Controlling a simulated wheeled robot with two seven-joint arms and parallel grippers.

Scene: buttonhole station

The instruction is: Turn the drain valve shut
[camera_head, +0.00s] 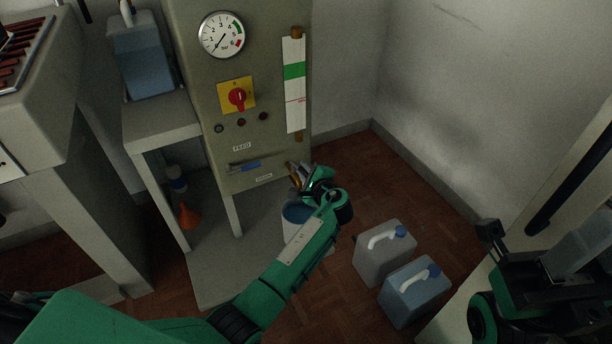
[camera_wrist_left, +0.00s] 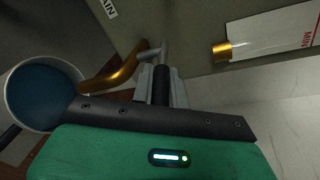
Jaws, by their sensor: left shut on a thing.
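The drain valve is low on the cabinet, right of the DRAIN label. Its bent brass spout (camera_wrist_left: 118,76) and grey stem (camera_wrist_left: 152,52) show in the left wrist view, the spout pointing toward a bucket (camera_wrist_left: 42,68) with blue liquid. My left gripper (camera_head: 304,176) is at the valve; in the wrist view its fingers (camera_wrist_left: 161,88) are shut around a dark lever on the stem. The fingers hide much of the lever, so its exact angle is unclear. My right gripper (camera_head: 490,236) is at the right edge of the head view, far from the valve; its jaws are unclear.
The FEED valve's blue handle (camera_head: 248,166) is left of the drain valve. The bucket (camera_head: 294,214) stands below, partly behind my left arm. Two jerrycans, grey (camera_head: 372,262) and blue (camera_head: 402,302), stand on the floor to the right. A bench (camera_head: 160,128) stands left.

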